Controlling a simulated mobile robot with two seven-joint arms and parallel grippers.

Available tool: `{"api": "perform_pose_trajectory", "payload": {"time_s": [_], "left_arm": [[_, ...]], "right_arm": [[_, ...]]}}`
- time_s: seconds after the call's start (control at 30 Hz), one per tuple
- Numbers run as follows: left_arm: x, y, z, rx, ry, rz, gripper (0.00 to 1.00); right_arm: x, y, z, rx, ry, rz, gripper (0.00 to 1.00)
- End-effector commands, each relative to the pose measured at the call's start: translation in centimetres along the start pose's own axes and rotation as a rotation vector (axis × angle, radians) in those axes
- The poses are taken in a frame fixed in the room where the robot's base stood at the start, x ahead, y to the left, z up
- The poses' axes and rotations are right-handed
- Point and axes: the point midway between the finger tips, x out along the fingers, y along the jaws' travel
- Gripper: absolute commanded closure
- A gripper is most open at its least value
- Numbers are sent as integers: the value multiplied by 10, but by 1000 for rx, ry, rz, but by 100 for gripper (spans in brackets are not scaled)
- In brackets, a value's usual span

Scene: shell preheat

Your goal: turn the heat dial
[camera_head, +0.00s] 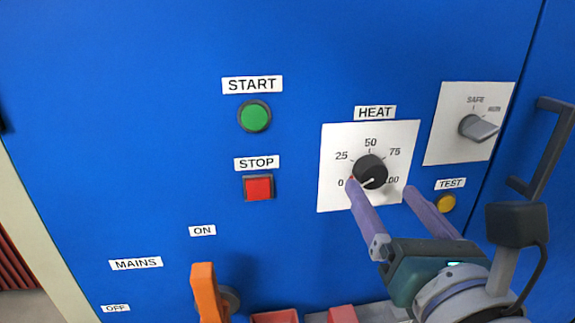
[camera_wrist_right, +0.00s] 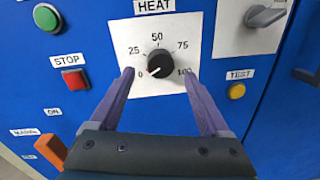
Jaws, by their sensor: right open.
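The heat dial (camera_head: 370,171) is a round black knob on a white scale plate (camera_head: 333,136) marked from 0 to 100 under the HEAT label. In the right wrist view the dial (camera_wrist_right: 159,64) sits between the fingertips of the gripper (camera_wrist_right: 159,73), with a gap on each side. My left gripper is not in view.
On the blue panel are a green START button (camera_head: 254,116), a red STOP button (camera_head: 258,188), a yellow TEST button (camera_head: 445,203), a grey selector knob (camera_head: 478,128) and an orange mains lever (camera_head: 206,291). A dark door handle (camera_head: 549,150) projects at the right.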

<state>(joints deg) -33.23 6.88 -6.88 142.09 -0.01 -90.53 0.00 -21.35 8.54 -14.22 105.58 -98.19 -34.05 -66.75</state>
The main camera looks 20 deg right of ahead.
Motion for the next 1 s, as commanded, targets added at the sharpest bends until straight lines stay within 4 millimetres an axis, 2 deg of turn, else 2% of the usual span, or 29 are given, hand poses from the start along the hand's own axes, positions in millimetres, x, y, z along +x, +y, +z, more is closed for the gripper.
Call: {"api": "perform_pose_trajectory", "payload": {"time_s": [0.03,0.2,0.37,0.9,1.0], "left_arm": [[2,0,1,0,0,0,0],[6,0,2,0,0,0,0],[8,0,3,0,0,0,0],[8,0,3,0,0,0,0],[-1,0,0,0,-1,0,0]], "right_arm": [[-12,-1,-2,-1,4,0,20],[-44,-1,-2,-1,3,0,20],[-60,0,-1,-1,1,-1,20],[-63,0,0,2,-1,-2,20],[-62,-6,11,65,3,-36,20]]}}
